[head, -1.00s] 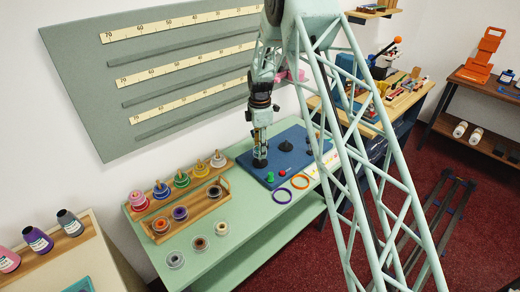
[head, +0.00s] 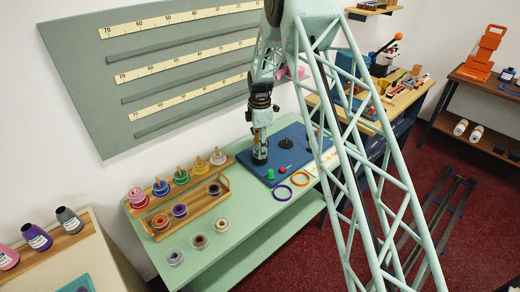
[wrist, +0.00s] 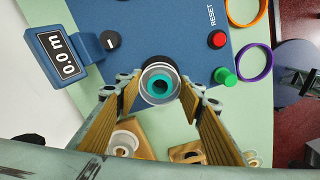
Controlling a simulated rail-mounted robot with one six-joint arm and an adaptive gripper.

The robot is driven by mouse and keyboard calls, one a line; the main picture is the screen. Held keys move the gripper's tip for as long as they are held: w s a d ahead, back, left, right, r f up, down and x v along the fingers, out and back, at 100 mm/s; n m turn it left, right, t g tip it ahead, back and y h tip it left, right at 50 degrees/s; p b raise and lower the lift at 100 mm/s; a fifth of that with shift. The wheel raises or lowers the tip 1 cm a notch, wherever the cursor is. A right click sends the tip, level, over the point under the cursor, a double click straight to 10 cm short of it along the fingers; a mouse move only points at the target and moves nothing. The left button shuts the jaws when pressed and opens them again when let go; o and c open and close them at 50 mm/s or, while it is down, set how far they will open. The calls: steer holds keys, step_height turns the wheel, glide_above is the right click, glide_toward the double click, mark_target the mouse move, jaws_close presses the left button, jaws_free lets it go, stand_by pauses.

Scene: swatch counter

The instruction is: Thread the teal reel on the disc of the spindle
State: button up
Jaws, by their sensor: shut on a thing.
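The teal reel (wrist: 163,76) sits between my fingers in the wrist view, a teal ring with a pale rim and a dark centre. My gripper (wrist: 160,92) is shut on it; in the head view my gripper (head: 260,150) points straight down over the left part of the blue base (head: 304,137). Something dark and round shows just below the fingertips there. A dark disc with a short upright peg (head: 286,143) stands on the base to the right of my gripper. The spindle under the reel is hidden, so I cannot tell whether the reel is around it.
The base carries a 0.0 m counter (wrist: 63,54), a red RESET button (wrist: 217,40) and a green knob (wrist: 225,76). A wooden tray (head: 213,203) of reels stands left; loose reels (head: 199,241) lie in front.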

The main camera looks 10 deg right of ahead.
steer(key=o, duration=0.9)
steer(key=shift+r, duration=0.15)
steer(key=shift+r+p, duration=1.05)
steer(key=shift+r, duration=2.25)
